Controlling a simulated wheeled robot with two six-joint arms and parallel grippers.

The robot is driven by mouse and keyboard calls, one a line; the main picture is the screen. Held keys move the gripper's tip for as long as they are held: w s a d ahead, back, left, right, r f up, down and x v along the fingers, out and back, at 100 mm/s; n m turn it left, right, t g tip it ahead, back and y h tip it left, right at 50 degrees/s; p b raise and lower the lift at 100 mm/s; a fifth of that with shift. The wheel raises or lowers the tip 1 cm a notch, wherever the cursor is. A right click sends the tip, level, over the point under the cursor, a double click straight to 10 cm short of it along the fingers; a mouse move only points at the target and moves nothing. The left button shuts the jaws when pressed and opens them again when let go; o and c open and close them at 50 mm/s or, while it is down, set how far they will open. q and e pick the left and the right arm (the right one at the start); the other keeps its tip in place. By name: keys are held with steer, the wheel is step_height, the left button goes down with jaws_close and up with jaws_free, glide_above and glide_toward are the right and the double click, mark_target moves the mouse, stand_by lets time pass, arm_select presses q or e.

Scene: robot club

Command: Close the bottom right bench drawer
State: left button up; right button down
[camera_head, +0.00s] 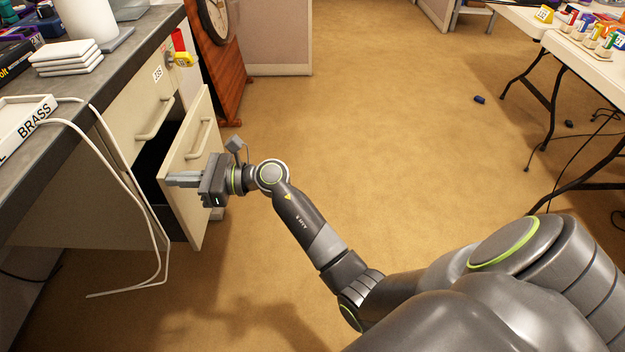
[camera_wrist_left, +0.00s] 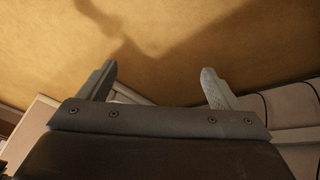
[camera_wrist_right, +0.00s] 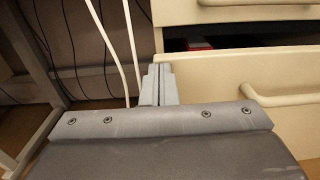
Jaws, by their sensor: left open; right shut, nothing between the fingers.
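The bottom right bench drawer (camera_head: 196,165) is pulled part way out, with a dark gap behind its cream front. Its handle (camera_head: 200,136) shows on the front, and the drawer front fills the right of the right wrist view (camera_wrist_right: 225,82), where something red shows inside. My right gripper (camera_head: 170,179) is shut and empty, in front of the lower part of the drawer front; I cannot tell if it touches. In the right wrist view its fingers (camera_wrist_right: 158,84) overlap the drawer front's left edge. My left gripper (camera_wrist_left: 160,85) is open and empty over the carpet, seen only in its own wrist view.
The upper drawer (camera_head: 142,108) is shut above. White cables (camera_head: 150,215) hang from the bench top (camera_head: 75,95) left of the drawer. A wooden clock (camera_head: 217,60) stands behind the bench. Folding tables (camera_head: 590,60) stand at the far right; the carpet between is mostly clear.

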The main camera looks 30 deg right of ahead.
mark_target(157, 177)
steer(key=b+x, duration=0.1)
steer(key=x, duration=0.5)
steer(key=shift+w+a, duration=0.15)
steer(key=shift+a, duration=0.05)
steer(key=shift+w+a, duration=0.1)
steer(key=shift+r, duration=0.15)
arm_select(q)
steer(key=w+a+r+t+y, duration=0.1)
steer(key=w+a+r+t, duration=0.1)
steer(key=w+r+t, duration=0.3)
steer(key=w, duration=0.3)
steer(key=shift+r+t+y, duration=0.25)
steer(key=shift+t+y, duration=0.05)
steer(key=shift+w, duration=0.1)
arm_select(e)
steer(key=shift+r, duration=0.15)
